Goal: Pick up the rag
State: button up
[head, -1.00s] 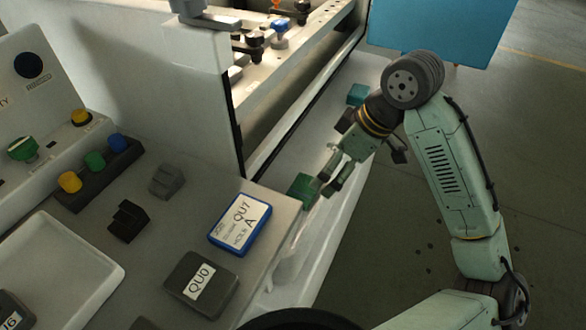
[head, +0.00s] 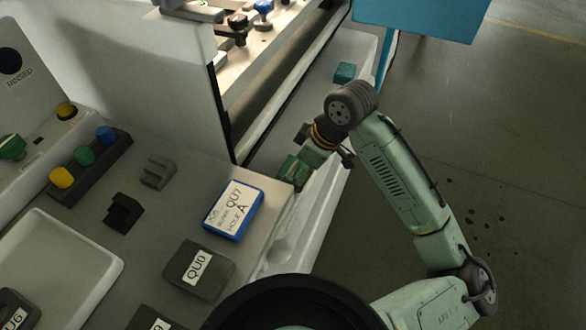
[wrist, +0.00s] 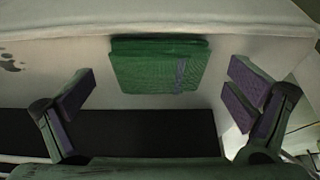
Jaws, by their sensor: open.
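The rag (wrist: 160,66) is a folded green cloth with a bluish stripe near its right end. In the wrist view it lies flat on a pale surface, ahead of my gripper (wrist: 160,94) and between the lines of its two fingers. The fingers are spread wide and empty, and neither touches the rag. In the head view the rag (head: 289,169) shows as a green patch on the pale ledge by the worktop's right edge. My gripper (head: 297,176) is right at it there and hides part of it.
A blue-rimmed labelled case (head: 233,211) and a dark QU0 case (head: 198,270) lie on the worktop left of my gripper. A teal block (head: 345,72) sits farther along the ledge. A dark slot (wrist: 120,132) shows below the rag in the wrist view.

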jog(key=shift+f, duration=0.2)
jog(key=c, duration=1.1)
jog(key=shift+r, duration=0.15)
jog(key=shift+c, duration=0.2)
jog(key=shift+a+r, duration=0.1)
jog(key=shift+r, duration=0.4)
notch_tip(320, 180, up, 2)
jog(key=shift+r+b, duration=0.2)
jog(key=shift+b, duration=0.4)
jog(key=s+d+r+b, duration=0.1)
jog(key=s+d+b, duration=0.2)
jog(key=s, duration=1.1)
jog(key=d, duration=0.3)
jog(key=shift+s+d+r+b, duration=0.2)
jog(key=shift+s+d+b, duration=0.1)
jog(key=shift+b, duration=0.1)
